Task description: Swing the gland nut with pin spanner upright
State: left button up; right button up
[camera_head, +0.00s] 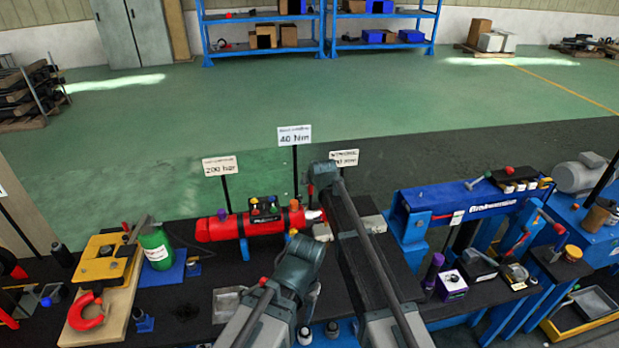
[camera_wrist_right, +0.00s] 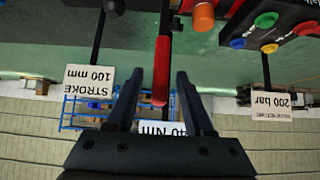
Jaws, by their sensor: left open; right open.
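A red hydraulic cylinder (camera_head: 265,223) lies across the bench in the head view, its right rod end partly behind my right arm. The gland nut cannot be made out clearly. In the right wrist view, a bar with a red grip (camera_wrist_right: 161,70), apparently the pin spanner, shows between the fingers of my right gripper (camera_wrist_right: 160,76). These fingers are open, with a gap on both sides of the grip. In the head view my right gripper is hidden by its arm. My left gripper (camera_head: 311,300) is low in front of the cylinder, open, its fingers hard to make out.
Signs stand behind the cylinder, reading 200 bar (camera_head: 220,166) and 40 Nm (camera_head: 294,136). A blue press frame (camera_head: 470,200) stands right. A grey tray (camera_head: 228,302) lies in front of the cylinder.

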jog(key=p+v, duration=0.5)
jog(key=v, duration=0.4)
jog(key=s+d+f+m+g+h, duration=0.1)
jog(key=s+d+f+g, duration=0.15)
jog(key=s+d, duration=0.65)
jog(key=s+d+f+m+g+h, duration=0.1)
jog(key=s+d+f+g, duration=0.3)
jog(key=s, duration=0.8)
jog(key=s+d+m+g, duration=0.1)
jog(key=s+d+g, duration=0.1)
jog(key=s+d, duration=0.7)
jog(key=s+a+f+n+b, duration=0.2)
jog(key=s+a+f+b, duration=0.1)
jog(key=a+f+b, duration=0.1)
jog(key=s+a+f+n+h+b, duration=0.1)
jog(key=s+a+f+b, duration=0.3)
jog(key=a, duration=0.4)
jog(key=shift+a+f+n+g+h+b, duration=0.3)
jog(key=shift+a+f+n+g+b, duration=0.1)
jog(key=shift+f+b, duration=0.4)
jog(key=shift+s+f, duration=0.1)
jog(key=shift+s, duration=0.05)
